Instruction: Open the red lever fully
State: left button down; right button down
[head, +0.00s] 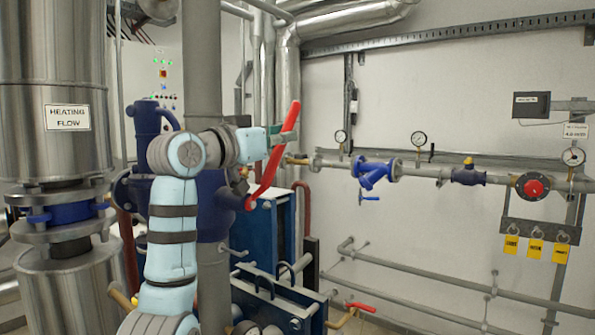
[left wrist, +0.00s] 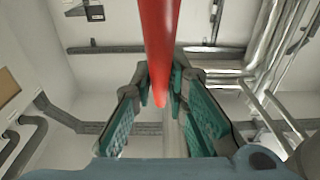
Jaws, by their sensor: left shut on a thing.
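The long red lever (head: 264,178) slants up to the right from its pivot on the dark blue valve body (head: 211,205) in the head view. Its upper end stands above my left gripper (head: 279,138). In the left wrist view the red lever (left wrist: 160,40) comes down from the top and ends between the green finger pads. My left gripper (left wrist: 160,88) is shut on the lever near its upper part. My left arm hides part of the valve and pipe behind it. My right gripper is not in view.
A steel heating flow pipe (head: 57,155) stands at the left. Blue plate exchanger frames (head: 268,238) stand below and behind the lever. A smaller red-handled valve (head: 360,307) is low down. A wall pipe with gauges (head: 418,139) runs to the right.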

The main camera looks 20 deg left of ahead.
pick_arm(q)
jog(key=s+t+b, duration=0.1)
jog(key=b, duration=0.1)
jog(key=s+a+r+t+h+b, duration=0.1)
jog(key=s+t, duration=0.1)
jog(key=s+t+b, duration=0.2)
jog(key=shift+s+a+r+h+b, duration=0.2)
jog(key=shift+s+a+h+b, duration=0.05)
jog(key=shift+a+h+b, duration=0.05)
jog(key=shift+s+a+r+t+b, duration=0.1)
jog(key=shift+s+a+t+b, duration=0.05)
jog(key=shift+s+t+b, duration=0.3)
jog(key=shift+s+a+r+t+b, duration=0.15)
jog(key=shift+s+t+b, duration=0.15)
jog(key=shift+s, duration=0.2)
jog(key=shift+f, duration=0.1)
jog(key=c, duration=1.9)
grip_release()
jog(key=o, duration=0.3)
jog(key=shift+s, duration=0.15)
jog(key=shift+s+a, duration=0.1)
jog(key=shift+s, duration=0.05)
